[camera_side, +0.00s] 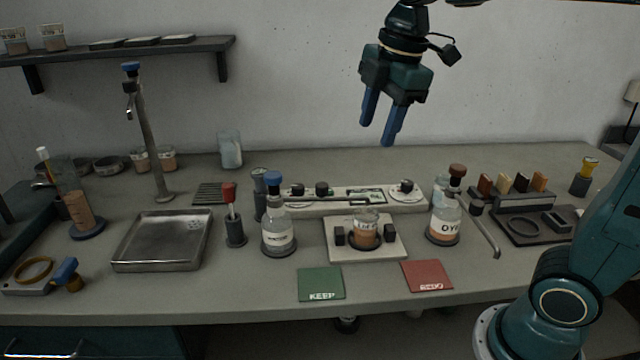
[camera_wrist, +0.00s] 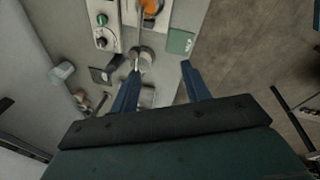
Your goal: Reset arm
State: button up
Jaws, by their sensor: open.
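My gripper (camera_side: 378,134) hangs high above the back of the bench (camera_side: 480,270) in the side view, clear of everything on it. Its two blue fingers point down and stand apart with nothing between them. In the wrist view my gripper (camera_wrist: 158,76) also shows both blue fingers spread, with the bench far below. A beaker of orange-brown liquid (camera_side: 365,235) stands on a pale plate (camera_side: 385,252) at the bench's middle.
Green KEEP (camera_side: 320,280) and red REDO (camera_side: 427,272) pads lie in front. A metal tray (camera_side: 163,238) is at left. A shelf (camera_side: 120,50) hangs upper left. Air around my gripper is free.

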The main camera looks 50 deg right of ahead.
jog(key=s+f+m+t, duration=0.1)
jog(key=s+f+m, duration=0.2)
jog(key=s+m, duration=0.3)
jog(key=s+f+m+t, duration=0.2)
jog(key=s+f+m, duration=0.2)
jog(key=s+m, duration=0.3)
jog(key=shift+s+a+m, duration=0.2)
jog(key=shift+s+m, duration=0.1)
jog(key=shift+s, duration=0.35)
